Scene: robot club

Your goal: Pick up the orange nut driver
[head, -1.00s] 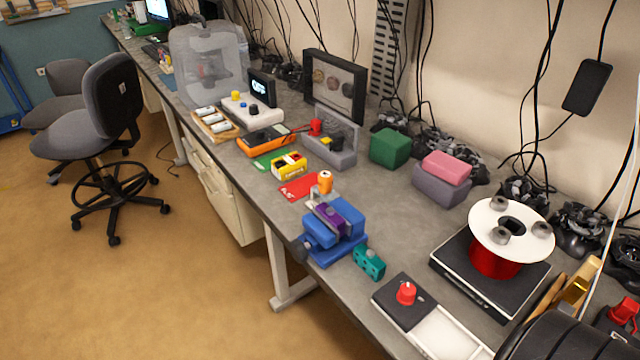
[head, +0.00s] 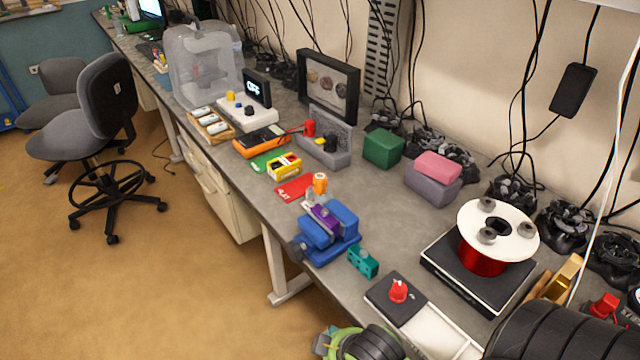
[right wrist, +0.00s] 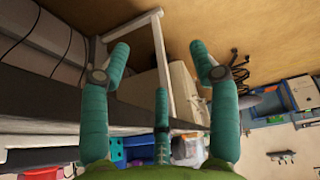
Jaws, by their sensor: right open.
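A small upright orange piece (head: 320,183) stands on the bench just behind the blue vise (head: 330,232), beside a red card. It may be the handle of the orange nut driver; its shaft cannot be made out. My left gripper is not in view.
A teal block (head: 363,262), a dark tray with a red knob (head: 398,290) and a scale bearing a red spool (head: 483,258) lie right of the vise. The red card (head: 296,188) and a yellow box (head: 284,166) lie left.

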